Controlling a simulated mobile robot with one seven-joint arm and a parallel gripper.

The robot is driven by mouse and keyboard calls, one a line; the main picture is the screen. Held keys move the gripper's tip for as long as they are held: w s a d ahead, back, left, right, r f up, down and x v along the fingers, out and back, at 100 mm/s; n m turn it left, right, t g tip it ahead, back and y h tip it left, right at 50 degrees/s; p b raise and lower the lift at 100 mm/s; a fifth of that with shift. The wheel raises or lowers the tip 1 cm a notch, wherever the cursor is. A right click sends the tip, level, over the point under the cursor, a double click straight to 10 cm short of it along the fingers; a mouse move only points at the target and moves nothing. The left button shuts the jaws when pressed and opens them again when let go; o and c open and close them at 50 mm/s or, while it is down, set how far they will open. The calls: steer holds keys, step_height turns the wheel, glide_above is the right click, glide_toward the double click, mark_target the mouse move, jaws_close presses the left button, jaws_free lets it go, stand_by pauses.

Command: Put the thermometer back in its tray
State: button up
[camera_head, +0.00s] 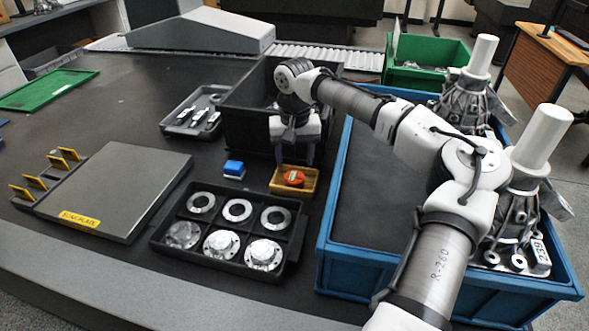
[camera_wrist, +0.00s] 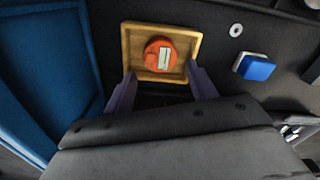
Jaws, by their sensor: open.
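The thermometer is a round orange-red piece with a pale rectangular display; it is in the head view (camera_head: 294,178) and in the wrist view (camera_wrist: 152,56). It sits inside a small yellow-brown tray (camera_head: 291,193), whose rim shows around it in the wrist view (camera_wrist: 128,44). My gripper (camera_head: 295,156) is open and empty, behind and above the tray in the head view. In the wrist view, the two purple fingers of my gripper (camera_wrist: 162,88) are spread at the near side of the tray, with the thermometer beyond and between them. Nothing is held.
A blue-and-white block (camera_head: 234,169) lies left of the tray. A black compartment tray (camera_head: 163,243) of metal rings and flanges is in front. A dark bin (camera_head: 250,135) stands behind, and a blue-walled crate (camera_head: 330,215) is close on the right.

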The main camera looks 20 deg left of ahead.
mark_target(295, 177)
step_height(295, 177, up, 7)
stand_by(0.3)
